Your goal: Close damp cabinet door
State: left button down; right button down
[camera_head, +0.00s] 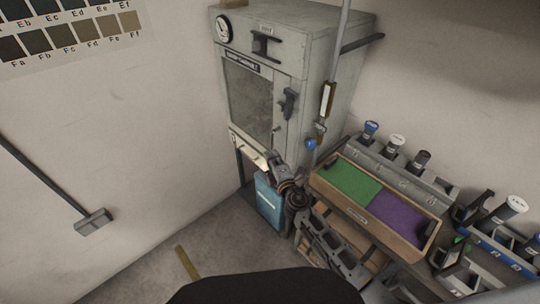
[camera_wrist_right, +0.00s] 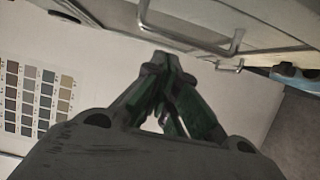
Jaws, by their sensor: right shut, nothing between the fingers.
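The grey damp cabinet (camera_head: 328,62) stands in the corner in the head view. Its door (camera_head: 249,101) has a dark window, a label above it and a black handle (camera_head: 289,103) on the right side. The door looks about flush with the front; I cannot tell whether a small gap is left. My right gripper (camera_head: 272,162) is low in front of the cabinet, below the door, near a pale lower panel. In the right wrist view the gripper (camera_wrist_right: 166,62) is shut and empty, with wire handles (camera_wrist_right: 190,42) on a pale front just beyond it. My left gripper is not in view.
A blue box (camera_head: 268,203) stands under the cabinet. To the right is a bench with a wooden tray (camera_head: 327,188) holding green and purple panels, and several dark cylinders behind it. A colour chart (camera_head: 65,35) hangs on the left wall. Floor at lower left is mostly clear.

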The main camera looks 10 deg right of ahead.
jog(key=d+b+v, duration=0.1)
jog(key=v, duration=0.7)
dwell(0.4)
jog(key=shift+r, duration=0.1)
dwell(0.5)
